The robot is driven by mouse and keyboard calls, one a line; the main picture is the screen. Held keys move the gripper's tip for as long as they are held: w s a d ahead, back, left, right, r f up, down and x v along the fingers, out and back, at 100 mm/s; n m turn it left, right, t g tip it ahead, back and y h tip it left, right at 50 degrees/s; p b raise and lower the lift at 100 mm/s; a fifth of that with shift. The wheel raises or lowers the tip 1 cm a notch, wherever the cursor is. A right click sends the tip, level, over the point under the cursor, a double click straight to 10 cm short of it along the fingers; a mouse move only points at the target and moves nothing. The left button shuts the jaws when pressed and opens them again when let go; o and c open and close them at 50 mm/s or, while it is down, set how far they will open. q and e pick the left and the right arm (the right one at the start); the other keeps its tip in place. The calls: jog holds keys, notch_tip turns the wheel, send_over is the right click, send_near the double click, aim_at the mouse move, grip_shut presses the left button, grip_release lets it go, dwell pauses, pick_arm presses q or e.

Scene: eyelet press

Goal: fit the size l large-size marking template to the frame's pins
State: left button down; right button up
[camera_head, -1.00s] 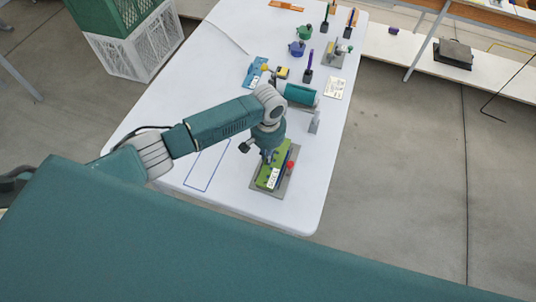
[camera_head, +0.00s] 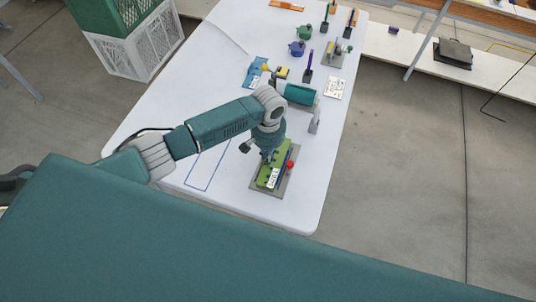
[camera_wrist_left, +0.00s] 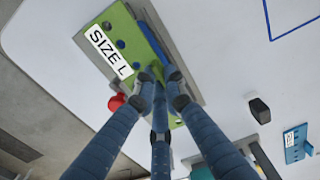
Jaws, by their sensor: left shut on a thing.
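The green marking template (camera_head: 264,177) bears a white SIZE L label, readable in the left wrist view (camera_wrist_left: 96,37). It lies over the grey frame plate (camera_head: 284,187) at the table's near end, alongside a blue bar. A red knob (camera_head: 290,164) stands at the frame's edge; it also shows in the wrist view (camera_wrist_left: 116,102). My left gripper (camera_head: 267,158) is shut on the template, its fingertips together over the template's edge (camera_wrist_left: 160,80). Dark blue round spots show along the template; I cannot tell whether they are pins or holes, nor whether it sits flush. My right gripper is not in view.
A blue template (camera_head: 252,75) lies farther up the white table (camera_head: 220,60), beside a yellow-black item (camera_head: 281,73). Several tools on stands are at the far end. A blue outlined rectangle (camera_head: 207,168) left of the frame is empty.

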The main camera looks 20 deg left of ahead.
pick_arm(q)
jog(key=shift+f+b, duration=0.6)
jog(key=shift+f, duration=0.4)
jog(key=c, duration=1.7)
grip_release()
jog(key=shift+c, duration=0.2)
jog(key=shift+r, duration=0.15)
jog(key=shift+r+p, duration=0.7)
jog(key=shift+r, duration=1.75)
